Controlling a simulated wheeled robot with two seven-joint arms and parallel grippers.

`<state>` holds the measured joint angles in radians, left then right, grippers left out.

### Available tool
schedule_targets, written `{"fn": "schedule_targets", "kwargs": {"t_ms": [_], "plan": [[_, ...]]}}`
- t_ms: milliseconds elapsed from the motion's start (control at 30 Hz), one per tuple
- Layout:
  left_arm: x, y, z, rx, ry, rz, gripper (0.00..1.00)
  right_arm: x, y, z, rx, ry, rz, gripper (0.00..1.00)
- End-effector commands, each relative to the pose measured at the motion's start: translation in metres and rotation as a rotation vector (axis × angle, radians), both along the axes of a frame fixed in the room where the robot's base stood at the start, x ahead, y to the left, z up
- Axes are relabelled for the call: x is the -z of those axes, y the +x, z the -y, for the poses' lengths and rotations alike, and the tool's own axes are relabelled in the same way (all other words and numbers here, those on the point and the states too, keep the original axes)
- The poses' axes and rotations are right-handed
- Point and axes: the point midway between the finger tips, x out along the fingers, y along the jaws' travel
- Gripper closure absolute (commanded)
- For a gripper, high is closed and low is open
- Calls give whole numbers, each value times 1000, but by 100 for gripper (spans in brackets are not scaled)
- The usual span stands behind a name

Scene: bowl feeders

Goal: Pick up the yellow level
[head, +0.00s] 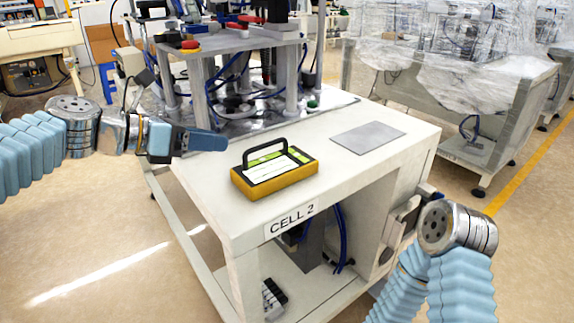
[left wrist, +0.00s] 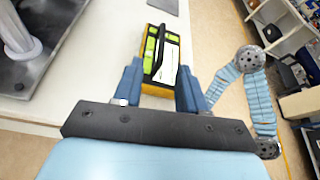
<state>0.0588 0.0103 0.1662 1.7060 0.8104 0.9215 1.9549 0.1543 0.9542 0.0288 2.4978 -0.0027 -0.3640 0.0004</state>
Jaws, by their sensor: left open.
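The yellow level (head: 274,175) is a yellow box-like body with a black top handle and a white and green face. It lies on the white table marked CELL 2, near its front edge. My left gripper (head: 208,141) is open and empty, up and to the left of the level and apart from it. In the left wrist view the level (left wrist: 162,60) shows beyond and between the two blue fingers of the left gripper (left wrist: 160,88). My right arm is at the lower right, but its gripper is not visible.
A feeder machine on metal posts (head: 235,95) stands behind the level on the table (head: 345,180). A flat grey plate (head: 368,137) lies to the level's right. The tabletop around the level is clear.

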Motion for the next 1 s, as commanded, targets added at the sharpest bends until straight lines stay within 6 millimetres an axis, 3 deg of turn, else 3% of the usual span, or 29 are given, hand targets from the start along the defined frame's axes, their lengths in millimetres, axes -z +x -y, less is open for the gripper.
{"fn": "schedule_targets", "kwargs": {"t_ms": [300,567,800,1000], "plan": [[24,28,51,3,-2,-3,59,1,0,0,-1,0,-1,57],[32,39,72,3,-1,-2,59,0,0,0,0,0,0,57],[44,54,104,2,-2,-2,59,-1,0,0,-1,0,-1,57],[47,58,109,0,-1,-2,59,-1,0,0,-1,0,-1,57]]}}
